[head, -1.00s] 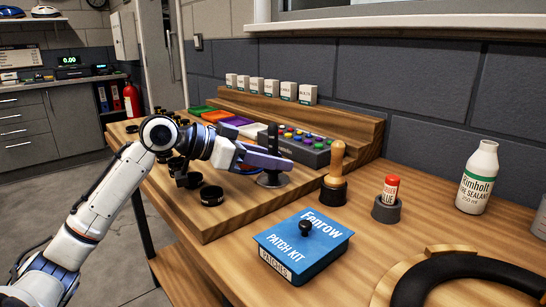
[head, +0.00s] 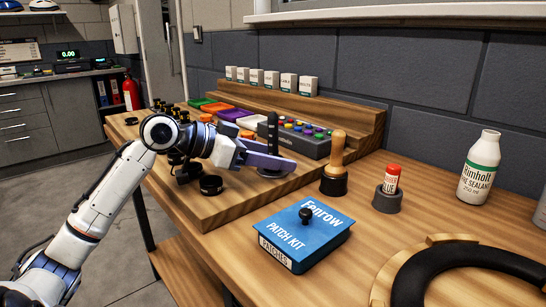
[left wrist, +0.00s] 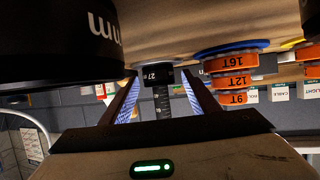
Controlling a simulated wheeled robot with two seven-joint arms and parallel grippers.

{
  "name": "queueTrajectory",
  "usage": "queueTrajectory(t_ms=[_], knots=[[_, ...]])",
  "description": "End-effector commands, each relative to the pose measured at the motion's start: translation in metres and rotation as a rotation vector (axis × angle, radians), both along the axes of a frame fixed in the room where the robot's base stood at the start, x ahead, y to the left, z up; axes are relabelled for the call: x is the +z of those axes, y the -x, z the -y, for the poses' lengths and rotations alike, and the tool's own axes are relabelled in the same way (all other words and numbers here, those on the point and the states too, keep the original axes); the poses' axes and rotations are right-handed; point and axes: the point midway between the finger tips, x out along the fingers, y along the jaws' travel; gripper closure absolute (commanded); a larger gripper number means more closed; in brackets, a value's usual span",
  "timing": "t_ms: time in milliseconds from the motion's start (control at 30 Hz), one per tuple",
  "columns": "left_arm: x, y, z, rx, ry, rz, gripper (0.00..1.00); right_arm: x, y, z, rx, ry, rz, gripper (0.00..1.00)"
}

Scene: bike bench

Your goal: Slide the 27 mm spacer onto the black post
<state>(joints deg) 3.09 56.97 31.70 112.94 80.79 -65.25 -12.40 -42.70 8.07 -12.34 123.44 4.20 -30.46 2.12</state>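The black post (head: 272,132) stands upright on a round grey base (head: 272,173) on the raised wooden board. In the left wrist view the post (left wrist: 162,101) shows ruled marks. A black ring marked 27, the spacer (left wrist: 158,76), appears to be around the post at its wood end. My left gripper (head: 268,160) is low at the post, fingers on either side. In the left wrist view the left gripper (left wrist: 162,98) is open, with a gap between each finger and the spacer. In the head view the spacer is hidden by the fingers. My right gripper is not in view.
A black ring (head: 211,184) sits at the board's front edge. A grey tray of coloured parts (head: 296,143) stands behind the post. A wooden-handled tool (head: 336,165) and a blue patch kit (head: 302,234) are to the right.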

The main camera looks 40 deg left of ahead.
Motion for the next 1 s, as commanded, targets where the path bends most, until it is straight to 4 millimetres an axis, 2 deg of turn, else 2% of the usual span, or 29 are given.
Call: queueTrajectory(t_ms=[367,800,1000], knots=[[0.003,0.006,-0.002,0.0,0.001,0.001,0.45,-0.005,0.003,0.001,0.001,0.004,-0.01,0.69],[0.032,0.07,-0.026,0.002,0.0,0.001,0.45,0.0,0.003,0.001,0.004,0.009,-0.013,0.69],[0.039,0.087,-0.032,0.0,0.001,0.0,0.45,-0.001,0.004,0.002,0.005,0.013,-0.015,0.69]])
